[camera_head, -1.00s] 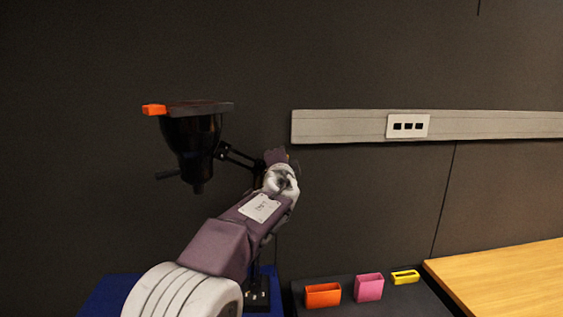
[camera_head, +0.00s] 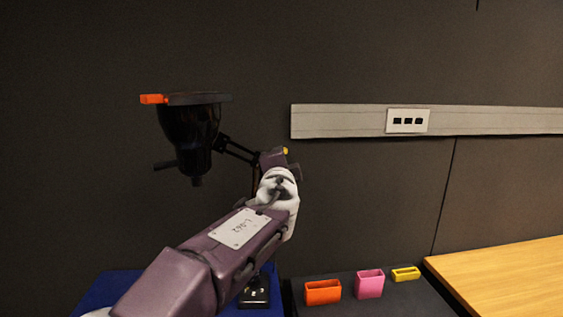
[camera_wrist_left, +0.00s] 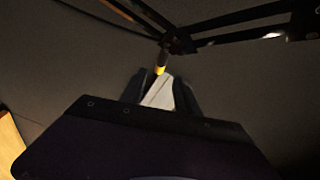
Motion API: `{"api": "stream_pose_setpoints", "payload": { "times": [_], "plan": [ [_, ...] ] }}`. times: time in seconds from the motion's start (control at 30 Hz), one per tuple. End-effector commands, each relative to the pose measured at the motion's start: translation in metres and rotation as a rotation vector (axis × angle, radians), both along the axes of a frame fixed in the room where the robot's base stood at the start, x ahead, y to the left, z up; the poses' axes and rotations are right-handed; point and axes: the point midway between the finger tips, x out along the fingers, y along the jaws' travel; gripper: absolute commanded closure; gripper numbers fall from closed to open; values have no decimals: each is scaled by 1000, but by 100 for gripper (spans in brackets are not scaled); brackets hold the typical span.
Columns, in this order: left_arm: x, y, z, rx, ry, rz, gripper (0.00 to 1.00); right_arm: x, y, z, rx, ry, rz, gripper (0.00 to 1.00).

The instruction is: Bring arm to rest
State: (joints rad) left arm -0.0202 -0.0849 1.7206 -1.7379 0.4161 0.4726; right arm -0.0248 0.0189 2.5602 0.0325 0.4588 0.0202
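My left arm reaches in from the lower left of the head view. Its gripper (camera_head: 278,157) is in front of the wall, beside the jointed arm (camera_head: 238,152) of a black lamp (camera_head: 188,140). A small yellow part (camera_head: 285,150) shows at the gripper's far end. In the left wrist view, the two dark fingers (camera_wrist_left: 160,88) stand apart with a pale wedge-shaped patch between them. A yellow tip (camera_wrist_left: 160,69) shows just beyond, below the lamp-arm joint (camera_wrist_left: 180,42). I cannot tell whether the fingers touch anything. My right gripper is out of view.
An orange bin (camera_head: 322,292), a pink bin (camera_head: 369,284) and a yellow bin (camera_head: 405,274) stand on a dark surface (camera_head: 400,302). A wooden tabletop (camera_head: 510,285) is at right. A grey wall rail (camera_head: 345,121) holds a socket plate (camera_head: 407,121). A blue surface (camera_head: 105,293) lies lower left.

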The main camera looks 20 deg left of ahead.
Motion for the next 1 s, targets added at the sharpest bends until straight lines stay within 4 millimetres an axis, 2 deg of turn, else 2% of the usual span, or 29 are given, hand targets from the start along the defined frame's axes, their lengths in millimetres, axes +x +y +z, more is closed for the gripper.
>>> {"api": "stream_pose_setpoints", "payload": {
  "times": [0.13, 0.57, 0.67, 0.7, 0.77, 0.8, 0.87, 0.9, 0.97, 1.0],
  "plan": [
    [-9, -4, 0, 1, 0, 0, 62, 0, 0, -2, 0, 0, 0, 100],
    [-9, -4, 2, 1, 1, 1, 62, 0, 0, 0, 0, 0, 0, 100],
    [-6, -3, 23, 1, 15, 2, 62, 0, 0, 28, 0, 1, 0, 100],
    [-2, -2, 16, -11, 66, 5, 62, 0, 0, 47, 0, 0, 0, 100],
    [-3, 0, -32, -130, 181, 26, 62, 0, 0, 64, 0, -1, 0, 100],
    [-10, 0, -66, -220, 257, 50, 62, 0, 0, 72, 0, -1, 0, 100],
    [-27, -1, -117, -353, 371, 97, 62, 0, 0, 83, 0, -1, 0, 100],
    [-43, -4, -149, -441, 447, 136, 62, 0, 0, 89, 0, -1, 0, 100],
    [-73, -10, -196, -576, 561, 204, 62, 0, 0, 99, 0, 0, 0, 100],
    [-97, -16, -225, -667, 634, 257, 62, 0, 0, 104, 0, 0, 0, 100]
  ]
}}
